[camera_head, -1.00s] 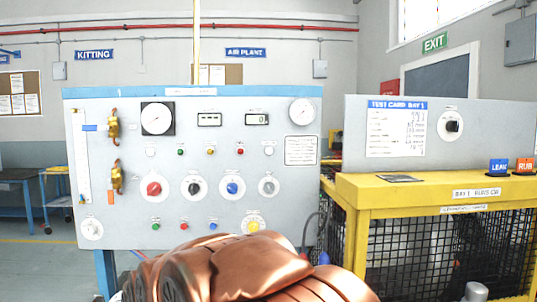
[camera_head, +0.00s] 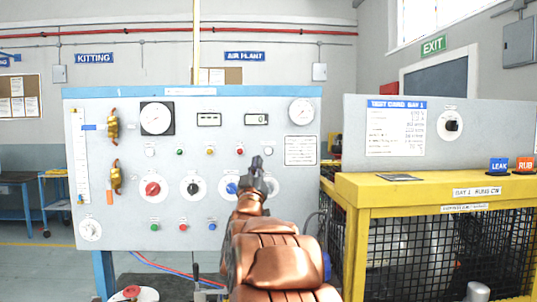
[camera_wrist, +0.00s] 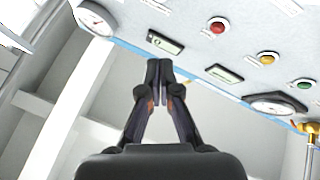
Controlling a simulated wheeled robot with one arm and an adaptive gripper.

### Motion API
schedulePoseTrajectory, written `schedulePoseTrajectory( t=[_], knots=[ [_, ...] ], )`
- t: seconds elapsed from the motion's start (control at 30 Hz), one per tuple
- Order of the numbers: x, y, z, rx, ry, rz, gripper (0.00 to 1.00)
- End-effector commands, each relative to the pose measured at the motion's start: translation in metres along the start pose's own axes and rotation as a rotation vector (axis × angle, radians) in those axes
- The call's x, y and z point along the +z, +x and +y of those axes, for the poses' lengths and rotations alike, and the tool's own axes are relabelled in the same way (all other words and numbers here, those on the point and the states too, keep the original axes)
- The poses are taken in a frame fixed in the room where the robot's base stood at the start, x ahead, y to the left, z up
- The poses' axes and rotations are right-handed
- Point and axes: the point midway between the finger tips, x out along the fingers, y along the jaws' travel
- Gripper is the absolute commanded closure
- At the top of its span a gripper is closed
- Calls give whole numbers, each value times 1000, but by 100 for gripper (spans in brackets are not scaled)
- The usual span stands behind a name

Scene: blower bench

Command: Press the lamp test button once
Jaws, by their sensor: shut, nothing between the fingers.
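The grey control panel (camera_head: 130,190) stands upright ahead. Its labels are too small to read, so I cannot tell which control is the lamp test button. A lower row shows a green button (camera_head: 155,227), a red button (camera_head: 183,226) and a blue button (camera_head: 212,226). The yellow button to their right is hidden behind my arm. My gripper (camera_head: 257,163) is shut and empty, raised in front of the panel, right of and above the blue knob (camera_head: 231,189). In the wrist view its fingertips (camera_wrist: 158,70) are together; contact with the panel is not evident.
Above are a red lamp (camera_head: 239,151), an amber lamp (camera_head: 210,152) and two displays, also visible upside down in the wrist view. A red knob (camera_head: 152,189) and black knob (camera_head: 194,189) sit left. A yellow caged bench (camera_head: 400,195) stands close on the right.

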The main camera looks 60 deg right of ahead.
Motion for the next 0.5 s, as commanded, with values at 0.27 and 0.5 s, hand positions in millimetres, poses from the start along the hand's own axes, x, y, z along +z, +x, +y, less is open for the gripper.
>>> schedulePoseTrajectory(
  t=[0.27,0.5],
  knots=[
    [-2,10,45,135,-64,80,100],
    [-2,10,45,135,-64,80,100]
  ],
)
